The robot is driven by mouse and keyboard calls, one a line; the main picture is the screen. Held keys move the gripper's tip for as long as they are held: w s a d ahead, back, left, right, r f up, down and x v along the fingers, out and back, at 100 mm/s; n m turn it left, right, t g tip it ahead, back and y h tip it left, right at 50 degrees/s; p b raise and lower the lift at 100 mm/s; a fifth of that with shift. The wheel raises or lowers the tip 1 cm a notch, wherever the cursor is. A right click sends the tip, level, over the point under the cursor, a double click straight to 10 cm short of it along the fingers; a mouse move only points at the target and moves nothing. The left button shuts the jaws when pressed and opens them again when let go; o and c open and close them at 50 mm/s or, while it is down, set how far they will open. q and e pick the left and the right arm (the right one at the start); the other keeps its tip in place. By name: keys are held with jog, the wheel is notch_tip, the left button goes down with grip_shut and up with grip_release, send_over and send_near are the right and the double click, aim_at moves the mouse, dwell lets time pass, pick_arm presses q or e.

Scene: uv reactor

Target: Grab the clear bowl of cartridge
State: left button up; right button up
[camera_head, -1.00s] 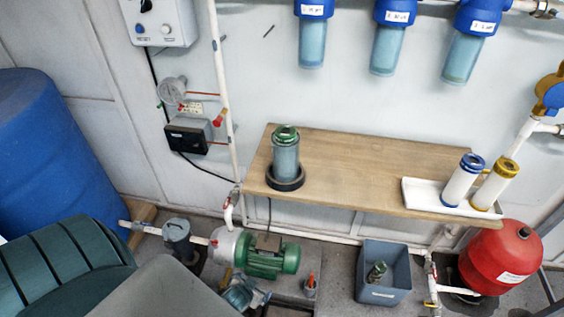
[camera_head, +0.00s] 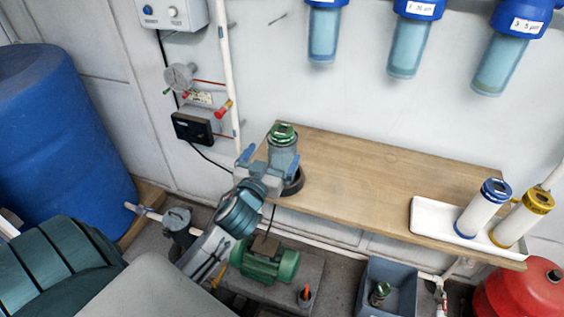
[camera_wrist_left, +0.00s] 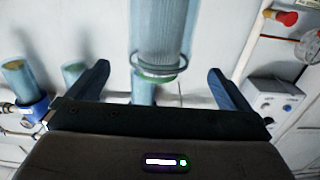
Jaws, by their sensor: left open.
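The clear bowl with a cartridge inside and a green end cap (camera_head: 284,134) stands upright in a dark ring at the left end of the wooden bench. My left gripper (camera_head: 262,160) is in front of it, and my arm hides much of its lower body in the head view. My right gripper is not in view.
A white tray (camera_head: 425,218) with a blue-capped cartridge (camera_head: 480,210) and a yellow-capped cartridge (camera_head: 522,218) sits at the bench's right end. The bench (camera_head: 360,185) between is clear. Blue-topped filter housings (camera_head: 409,40) hang above. A green pump (camera_head: 265,262) stands below.

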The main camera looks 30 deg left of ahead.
aim_at(278, 145)
pick_arm(q)
jog(key=shift+x, duration=1.1)
jog(key=p+x, duration=0.2)
jog(key=x, duration=0.3)
jog(key=shift+d+r+p, duration=0.1)
jog(key=shift+p, duration=0.25)
jog(key=shift+w, duration=0.3)
jog(key=shift+s, duration=0.1)
jog(key=shift+c, duration=0.4)
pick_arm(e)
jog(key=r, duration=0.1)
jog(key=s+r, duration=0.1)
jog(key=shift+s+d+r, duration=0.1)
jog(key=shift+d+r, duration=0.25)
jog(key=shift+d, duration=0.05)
pick_arm(q)
jog(key=c, duration=1.5)
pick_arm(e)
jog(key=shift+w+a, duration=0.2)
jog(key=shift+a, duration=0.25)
